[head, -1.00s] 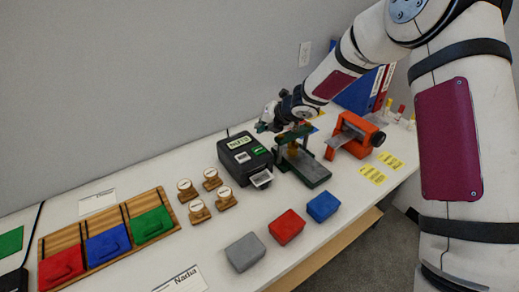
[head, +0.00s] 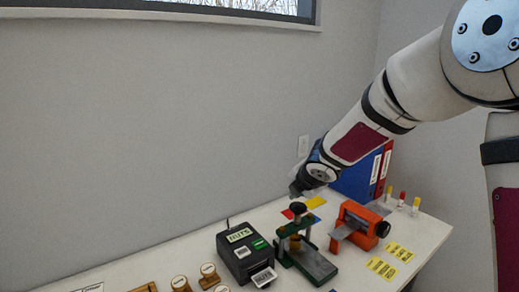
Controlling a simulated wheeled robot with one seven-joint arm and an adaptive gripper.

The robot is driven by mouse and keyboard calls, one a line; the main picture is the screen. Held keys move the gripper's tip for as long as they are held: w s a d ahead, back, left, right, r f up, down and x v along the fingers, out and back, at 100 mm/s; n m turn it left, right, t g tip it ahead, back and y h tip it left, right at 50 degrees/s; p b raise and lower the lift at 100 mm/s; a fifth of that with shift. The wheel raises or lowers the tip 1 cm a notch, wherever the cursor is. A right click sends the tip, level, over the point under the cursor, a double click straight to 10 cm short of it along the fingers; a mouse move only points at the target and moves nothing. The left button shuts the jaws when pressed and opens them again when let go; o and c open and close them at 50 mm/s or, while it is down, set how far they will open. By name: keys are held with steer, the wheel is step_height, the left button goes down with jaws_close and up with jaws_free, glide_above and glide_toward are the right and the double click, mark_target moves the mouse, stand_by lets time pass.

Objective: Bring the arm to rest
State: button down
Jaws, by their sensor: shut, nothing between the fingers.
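My arm reaches in from the right of the head view and slants down to the left. My gripper (head: 297,188) is at its end, above the back of the white table, just over the black knob of the green press (head: 308,262). It looks clear of the press, though the gap is hard to judge. The gripper is small and dark here, and its fingers are partly hidden by the wrist. It is shut and holds nothing.
A black label printer (head: 240,255) reading "NUTS" stands left of the press. An orange machine (head: 360,226) stands to its right. Wooden stamps (head: 180,284) show at the bottom edge.

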steer(key=s+d+r+m+h, duration=0.1)
steer(key=s+d+r+m, duration=0.35)
steer(key=s, duration=0.25)
steer(key=s+d+r+m+g+h, duration=0.1)
steer(key=s+d+r+m+h, duration=0.15)
steer(key=s+m, duration=0.3)
steer(key=s+d+r+m+h, duration=0.1)
steer(key=s+d+r+m, duration=0.35)
steer(key=s, duration=0.25)
steer(key=s+a+f+m+g+y, duration=0.1)
steer(key=s+m, duration=0.5)
steer(key=s, duration=0.4)
steer(key=s+a+m+g+y, duration=0.1)
steer(key=s+m, duration=0.4)
steer(key=s, duration=0.5)
steer(key=shift+s+a+f+m+g+y, duration=0.3)
steer(key=shift+a+f+m+y, duration=0.1)
steer(key=shift+y, duration=0.15)
